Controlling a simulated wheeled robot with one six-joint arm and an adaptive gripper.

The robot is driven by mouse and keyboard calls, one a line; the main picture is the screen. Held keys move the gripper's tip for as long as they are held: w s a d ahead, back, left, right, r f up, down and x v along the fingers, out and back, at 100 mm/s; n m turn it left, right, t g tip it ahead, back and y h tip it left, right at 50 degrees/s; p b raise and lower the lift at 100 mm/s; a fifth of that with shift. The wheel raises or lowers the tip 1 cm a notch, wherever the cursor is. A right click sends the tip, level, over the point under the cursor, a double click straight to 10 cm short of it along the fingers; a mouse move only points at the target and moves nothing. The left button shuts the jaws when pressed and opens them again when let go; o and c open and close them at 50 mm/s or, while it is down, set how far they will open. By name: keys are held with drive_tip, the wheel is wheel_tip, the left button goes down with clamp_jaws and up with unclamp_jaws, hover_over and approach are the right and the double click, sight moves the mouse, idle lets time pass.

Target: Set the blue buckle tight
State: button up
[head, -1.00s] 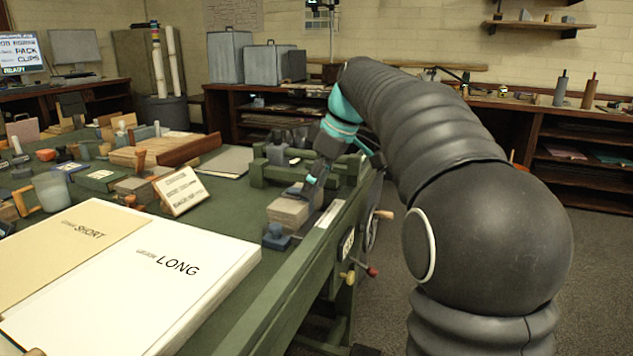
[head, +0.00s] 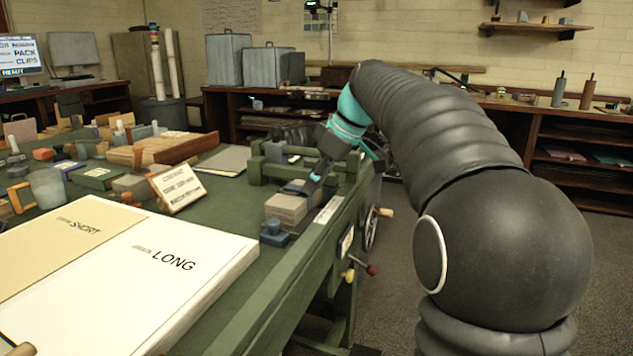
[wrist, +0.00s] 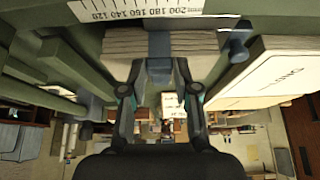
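A blue-grey strap piece, which looks like the blue buckle (wrist: 160,70), lies across a stack of pale sheets (head: 286,207) on the green bench. In the head view it shows as a dark blue band (head: 297,188) on top of the stack, partly hidden by my gripper (head: 318,172). In the wrist view, my gripper (wrist: 160,82) has one finger on each side of the buckle. The fingers stand apart, with what look like narrow gaps to it; I see no clear contact. How tight the strap is cannot be told.
A small blue block (head: 274,235) sits at the stack's near end. A green frame (head: 262,170) stands behind the stack. A ruler strip (head: 328,210) runs along the bench edge. White and tan boards (head: 150,265) lie in the foreground; a sign (head: 177,188) stands to the left.

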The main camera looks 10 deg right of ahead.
drive_tip(key=o, duration=0.3)
drive_tip(key=shift+r, duration=0.1)
drive_tip(key=v, duration=1.1)
drive_tip(key=shift+s+d+r, duration=0.15)
drive_tip(key=shift+d+r, duration=0.05)
drive_tip(key=shift+r, duration=0.15)
